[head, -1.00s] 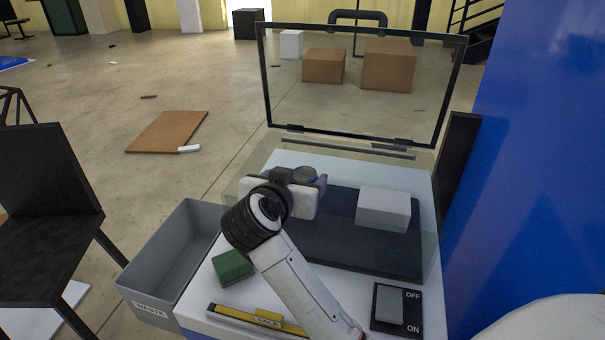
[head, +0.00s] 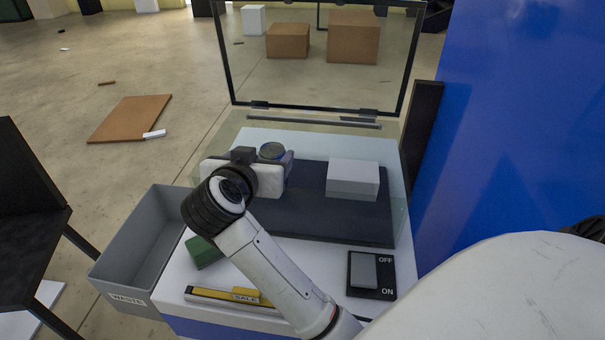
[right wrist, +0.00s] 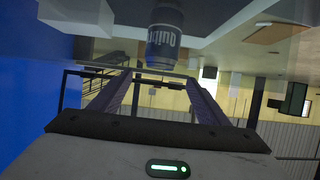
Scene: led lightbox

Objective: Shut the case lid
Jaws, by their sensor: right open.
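The case (head: 402,215) is a clear-walled display box with a dark mat (head: 310,222) inside. In the right wrist view, the can (right wrist: 166,42) appears inverted beyond the spread fingertips (right wrist: 160,82). My left gripper is not in view.
A white box (head: 353,178) sits on the mat. A grey waste bin (head: 140,245) stands left, and a blue wall (head: 520,120) right.

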